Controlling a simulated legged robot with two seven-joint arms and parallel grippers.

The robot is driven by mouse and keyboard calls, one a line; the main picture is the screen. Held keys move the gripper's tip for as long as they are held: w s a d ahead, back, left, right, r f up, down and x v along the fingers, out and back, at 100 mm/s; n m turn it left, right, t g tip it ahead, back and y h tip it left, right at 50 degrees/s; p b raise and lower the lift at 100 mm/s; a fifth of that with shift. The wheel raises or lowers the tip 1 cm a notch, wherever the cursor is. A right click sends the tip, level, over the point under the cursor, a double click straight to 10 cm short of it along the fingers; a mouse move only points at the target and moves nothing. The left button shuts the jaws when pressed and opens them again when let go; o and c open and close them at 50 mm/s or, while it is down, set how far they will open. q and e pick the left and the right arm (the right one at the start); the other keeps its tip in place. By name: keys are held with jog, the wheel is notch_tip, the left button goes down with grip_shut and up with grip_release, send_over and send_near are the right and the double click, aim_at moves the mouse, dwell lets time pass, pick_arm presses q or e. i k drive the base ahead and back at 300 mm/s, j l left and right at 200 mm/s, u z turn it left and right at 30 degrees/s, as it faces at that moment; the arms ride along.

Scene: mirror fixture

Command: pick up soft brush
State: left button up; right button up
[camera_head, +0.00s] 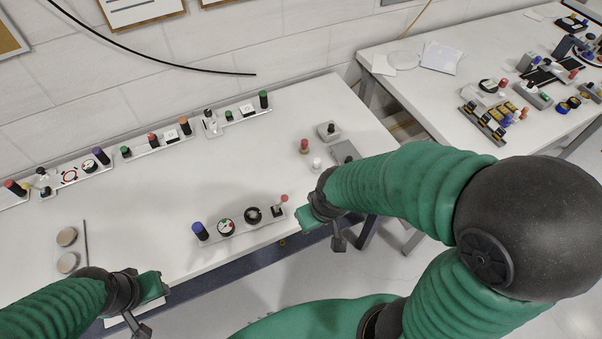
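I cannot pick out a soft brush with certainty; the small items on the tables are too small to tell apart. My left gripper (146,306) is at the near left edge of the white table, below two round tan discs (67,249). My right gripper (322,229) is by the table's near right edge, just right of a strip (240,229) carrying a blue-topped knob, two dials and a red-tipped lever. I see nothing held in either gripper, but their finger opening is not clear from this angle.
The white table (150,215) has a clear middle. A row of fixtures with colored knobs (153,140) lines its back edge. A red-topped knob (304,146) and small grey blocks (328,131) stand at right. A second table (430,100) holds many small parts.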

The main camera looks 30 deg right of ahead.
aim_at(316, 167)
jog(key=i+l+u, duration=0.1)
jog(key=l+u, duration=0.25)
jog(key=l, duration=0.25)
jog(key=l+u, duration=0.35)
jog(key=l, duration=0.2)
jog(key=l+u, duration=0.35)
jog(key=l, duration=0.25)
